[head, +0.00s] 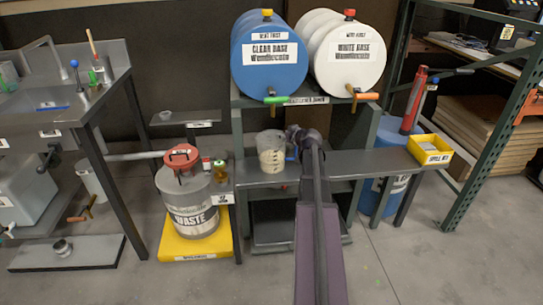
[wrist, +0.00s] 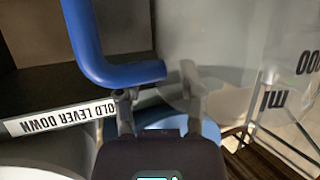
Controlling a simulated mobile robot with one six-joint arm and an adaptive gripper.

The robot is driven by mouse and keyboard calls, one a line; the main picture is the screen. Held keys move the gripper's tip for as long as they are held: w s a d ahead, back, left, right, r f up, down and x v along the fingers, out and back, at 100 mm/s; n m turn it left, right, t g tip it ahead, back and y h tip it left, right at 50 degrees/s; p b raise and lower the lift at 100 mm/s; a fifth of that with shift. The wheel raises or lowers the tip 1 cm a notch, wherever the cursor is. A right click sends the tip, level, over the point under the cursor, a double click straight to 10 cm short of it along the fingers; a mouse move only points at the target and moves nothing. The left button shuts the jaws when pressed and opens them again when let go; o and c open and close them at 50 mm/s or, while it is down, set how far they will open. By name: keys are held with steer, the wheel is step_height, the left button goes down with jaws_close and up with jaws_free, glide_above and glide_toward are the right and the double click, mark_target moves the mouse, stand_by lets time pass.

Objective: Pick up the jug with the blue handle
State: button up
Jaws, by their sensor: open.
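The jug (head: 270,158) is clear with pale contents and stands upright on the grey shelf below the drums. Its blue handle (head: 291,155) is on its right side, partly hidden by my arm. In the wrist view the blue handle (wrist: 92,45) fills the upper left and the jug's translucent wall (wrist: 230,45) with dark scale marks the right. My gripper (wrist: 157,88) is open, its fingertips close to the bent end of the handle. I cannot tell whether they touch it. In the head view my gripper (head: 299,136) is just right of the jug.
A blue drum (head: 270,72) and a white drum (head: 348,72) with taps sit above. A yellow bin (head: 430,150) stands on the shelf's right end. A waste can (head: 190,195) is lower left. A hold-lever-down label (wrist: 60,117) shows in the wrist view.

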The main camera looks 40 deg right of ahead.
steer(key=shift+c, duration=0.2)
jaws_close()
steer(key=shift+r+p, duration=0.4)
stand_by(0.5)
steer(key=shift+r+p, duration=1.35)
steer(key=shift+p, duration=0.05)
steer(key=shift+s+r, duration=0.1)
steer(key=shift+r, duration=0.05)
steer(key=s+d+r+p, duration=0.1)
steer(key=s+d, duration=0.1)
steer(key=s, duration=1.3)
steer(key=shift+s+d, duration=0.2)
steer(key=shift+d, duration=0.2)
steer(key=shift+s+r, duration=0.1)
